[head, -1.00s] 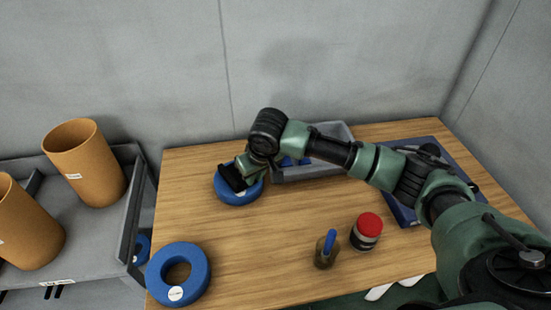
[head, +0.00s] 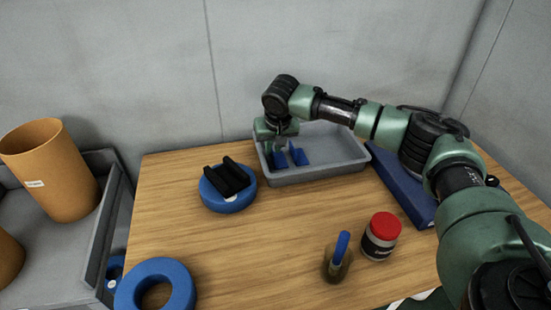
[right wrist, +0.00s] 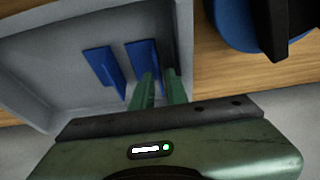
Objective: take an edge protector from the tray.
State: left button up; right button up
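Blue angled pieces, which look like the edge protectors (head: 300,157), lie in the grey tray (head: 345,172) at the back of the table. In the right wrist view two blue strips (right wrist: 103,65) show on the tray floor. My right gripper (head: 281,148) points down over the tray's left end. My left gripper is out of view.
A black grooved block (head: 228,178) rests on a blue ring (head: 226,202) left of the tray. Another blue ring (head: 128,290) lies at the front left. A blue flat case (head: 400,185) lies right.

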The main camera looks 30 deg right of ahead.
aim_at(278, 160)
jog(key=x, duration=0.4)
jog(key=shift+w+d, duration=0.15)
jog(key=shift+w, duration=0.05)
grip_shut()
